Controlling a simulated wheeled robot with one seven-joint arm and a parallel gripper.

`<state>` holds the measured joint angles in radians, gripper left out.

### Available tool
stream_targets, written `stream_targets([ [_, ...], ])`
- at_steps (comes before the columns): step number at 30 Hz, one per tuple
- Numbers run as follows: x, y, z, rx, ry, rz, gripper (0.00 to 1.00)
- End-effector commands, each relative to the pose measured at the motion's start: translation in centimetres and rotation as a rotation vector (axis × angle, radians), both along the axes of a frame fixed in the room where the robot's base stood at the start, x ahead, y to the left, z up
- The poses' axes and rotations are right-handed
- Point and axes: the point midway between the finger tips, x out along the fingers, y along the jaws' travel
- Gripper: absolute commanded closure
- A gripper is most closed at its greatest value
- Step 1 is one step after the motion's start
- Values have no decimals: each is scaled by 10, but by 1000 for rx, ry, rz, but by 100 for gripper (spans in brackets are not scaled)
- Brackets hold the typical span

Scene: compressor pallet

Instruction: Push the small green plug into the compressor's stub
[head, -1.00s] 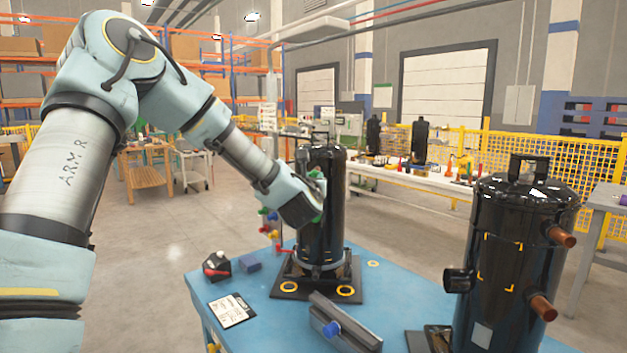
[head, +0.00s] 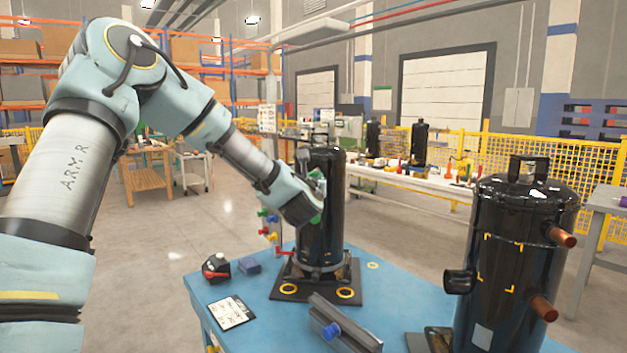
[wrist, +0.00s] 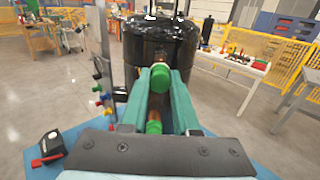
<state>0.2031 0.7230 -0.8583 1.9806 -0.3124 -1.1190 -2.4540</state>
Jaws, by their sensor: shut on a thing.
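A tall black compressor (head: 322,240) stands upright on a dark base plate on the blue pallet table (head: 262,308); its black body also fills the upper middle of the wrist view (wrist: 160,42). My gripper (wrist: 167,76) has its green fingers shut on a round green plug (wrist: 159,80) at the compressor's side. A copper stub (wrist: 148,62) shows just behind this plug; how deep the plug sits cannot be told. Lower between the fingers, a second copper stub (wrist: 154,115) has a green end (wrist: 153,128).
A second black compressor (head: 515,262) with copper stubs stands at the front right. A grey block with a blue knob (head: 332,330), a black-and-red item (head: 216,267), a small blue block (head: 248,266) and a paper card (head: 231,312) lie on the table. A board with coloured knobs (wrist: 103,85) stands left of the compressor.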

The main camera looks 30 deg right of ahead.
Motion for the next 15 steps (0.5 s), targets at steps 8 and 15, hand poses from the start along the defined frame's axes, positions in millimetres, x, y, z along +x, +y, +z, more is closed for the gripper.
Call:
stream_targets([
  [8,3,-2,0,0,0,0,100],
  [15,6,-4,0,-1,-1,1,100],
])
